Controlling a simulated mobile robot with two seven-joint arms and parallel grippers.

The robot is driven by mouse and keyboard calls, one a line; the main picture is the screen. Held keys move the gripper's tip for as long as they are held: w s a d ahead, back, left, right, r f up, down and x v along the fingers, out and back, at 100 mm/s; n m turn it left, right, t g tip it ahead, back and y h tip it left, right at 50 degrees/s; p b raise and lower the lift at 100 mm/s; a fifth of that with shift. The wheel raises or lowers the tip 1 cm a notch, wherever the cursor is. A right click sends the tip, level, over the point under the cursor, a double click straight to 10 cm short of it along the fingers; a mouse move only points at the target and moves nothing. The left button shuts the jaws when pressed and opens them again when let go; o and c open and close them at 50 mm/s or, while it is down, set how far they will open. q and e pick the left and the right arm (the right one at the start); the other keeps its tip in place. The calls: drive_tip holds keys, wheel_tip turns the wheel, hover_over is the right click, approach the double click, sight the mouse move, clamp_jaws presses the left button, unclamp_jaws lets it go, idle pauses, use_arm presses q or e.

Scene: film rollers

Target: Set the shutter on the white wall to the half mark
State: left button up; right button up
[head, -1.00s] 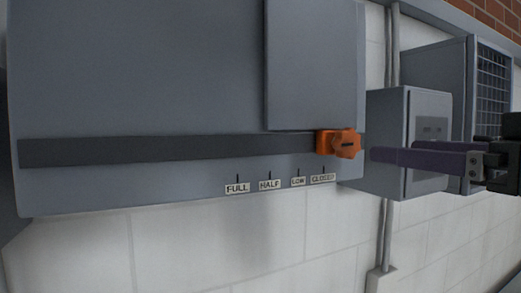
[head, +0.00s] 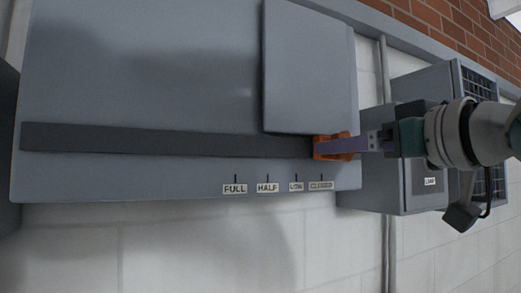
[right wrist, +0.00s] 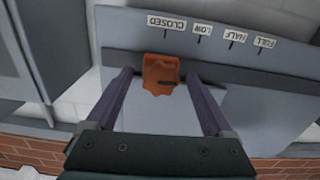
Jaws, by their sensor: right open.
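The shutter is a grey plate (head: 310,70) on a wide grey housing (head: 120,180) on the white wall. Its orange knob (head: 333,157) sits at the right end of a dark horizontal slot (head: 160,140), above the CLOSED label (head: 320,185). The HALF label (head: 267,188) is further left, between FULL and LOW. My right gripper (head: 318,146) reaches in from the right and its finger partly hides the knob. In the right wrist view, the open fingers (right wrist: 159,74) stand either side of the knob, with gaps visible. My left gripper is out of view.
A grey box (head: 375,185) and a louvred unit (head: 440,75) stand on the wall right of the housing, behind my right arm. A vertical conduit (head: 385,240) runs beside them. The slot left of the knob is clear.

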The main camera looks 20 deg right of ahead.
drive_tip(key=shift+w, duration=0.4)
drive_tip(key=shift+c, duration=0.2)
clamp_jaws()
idle(0.3)
